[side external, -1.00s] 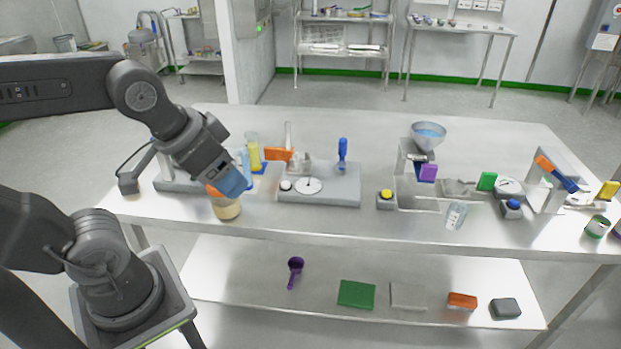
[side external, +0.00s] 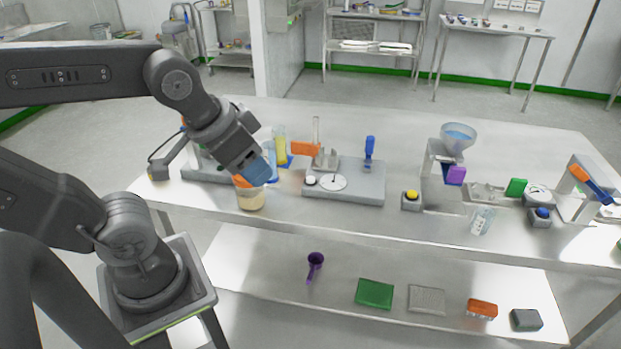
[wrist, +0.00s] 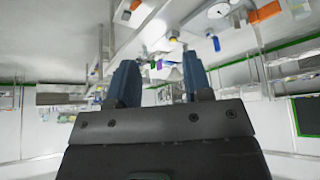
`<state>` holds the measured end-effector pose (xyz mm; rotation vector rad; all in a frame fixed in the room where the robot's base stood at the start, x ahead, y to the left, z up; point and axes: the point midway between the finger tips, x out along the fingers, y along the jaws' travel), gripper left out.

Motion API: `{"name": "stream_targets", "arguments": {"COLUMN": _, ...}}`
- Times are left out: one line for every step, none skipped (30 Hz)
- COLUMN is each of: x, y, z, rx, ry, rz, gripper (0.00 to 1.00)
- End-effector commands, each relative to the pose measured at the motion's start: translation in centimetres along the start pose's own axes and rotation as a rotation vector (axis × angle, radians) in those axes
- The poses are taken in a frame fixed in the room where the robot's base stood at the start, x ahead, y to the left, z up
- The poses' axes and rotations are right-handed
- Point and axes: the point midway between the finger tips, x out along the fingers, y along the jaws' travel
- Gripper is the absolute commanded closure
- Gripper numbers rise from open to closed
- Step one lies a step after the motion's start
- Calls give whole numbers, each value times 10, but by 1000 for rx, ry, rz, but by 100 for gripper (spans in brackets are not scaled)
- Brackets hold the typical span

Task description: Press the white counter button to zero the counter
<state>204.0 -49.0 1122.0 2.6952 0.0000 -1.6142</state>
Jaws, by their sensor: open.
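The small white button (side external: 310,181) sits at the front left of a grey base plate on the table. A white round dial (side external: 333,183) is just right of it. My gripper (side external: 258,174), with blue fingers, is left of the button and appears above the table, apart from the button. In the side view it overlaps the top of a beige jar (side external: 251,199); I cannot tell whether they touch. In the wrist view my gripper (wrist: 160,70) is open, with nothing between the fingers. I cannot clearly make out the button there.
A yellow button (side external: 411,196) on a grey box is to the right. A yellow cylinder (side external: 281,146) stands behind my gripper. The table's front strip below the plate is clear.

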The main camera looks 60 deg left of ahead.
Motion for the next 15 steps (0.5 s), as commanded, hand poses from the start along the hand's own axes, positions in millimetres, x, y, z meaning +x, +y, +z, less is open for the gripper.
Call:
{"name": "stream_targets", "arguments": {"x": 0, "y": 0, "z": 0, "rx": 0, "ry": 0, "rz": 0, "gripper": 59}}
{"name": "stream_targets", "arguments": {"x": 0, "y": 0, "z": 0, "rx": 0, "ry": 0, "rz": 0, "gripper": 62}}
{"name": "stream_targets", "arguments": {"x": 0, "y": 0, "z": 0, "rx": 0, "ry": 0, "rz": 0, "gripper": 66}}
{"name": "stream_targets", "arguments": {"x": 0, "y": 0, "z": 0, "rx": 0, "ry": 0, "rz": 0, "gripper": 69}}
{"name": "stream_targets", "arguments": {"x": 0, "y": 0, "z": 0, "rx": 0, "ry": 0, "rz": 0, "gripper": 72}}
{"name": "stream_targets", "arguments": {"x": 0, "y": 0, "z": 0, "rx": 0, "ry": 0, "rz": 0, "gripper": 75}}
{"name": "stream_targets", "arguments": {"x": 0, "y": 0, "z": 0, "rx": 0, "ry": 0, "rz": 0, "gripper": 78}}
{"name": "stream_targets", "arguments": {"x": 0, "y": 0, "z": 0, "rx": 0, "ry": 0, "rz": 0, "gripper": 81}}
{"name": "stream_targets", "arguments": {"x": 0, "y": 0, "z": 0, "rx": 0, "ry": 0, "rz": 0, "gripper": 85}}
{"name": "stream_targets", "arguments": {"x": 0, "y": 0, "z": 0, "rx": 0, "ry": 0, "rz": 0, "gripper": 88}}
{"name": "stream_targets", "arguments": {"x": 0, "y": 0, "z": 0, "rx": 0, "ry": 0, "rz": 0, "gripper": 91}}
{"name": "stream_targets", "arguments": {"x": 0, "y": 0, "z": 0, "rx": 0, "ry": 0, "rz": 0, "gripper": 94}}
{"name": "stream_targets", "arguments": {"x": 0, "y": 0, "z": 0, "rx": 0, "ry": 0, "rz": 0, "gripper": 97}}
{"name": "stream_targets", "arguments": {"x": 0, "y": 0, "z": 0, "rx": 0, "ry": 0, "rz": 0, "gripper": 100}}
{"name": "stream_targets", "arguments": {"x": 0, "y": 0, "z": 0, "rx": 0, "ry": 0, "rz": 0, "gripper": 100}}
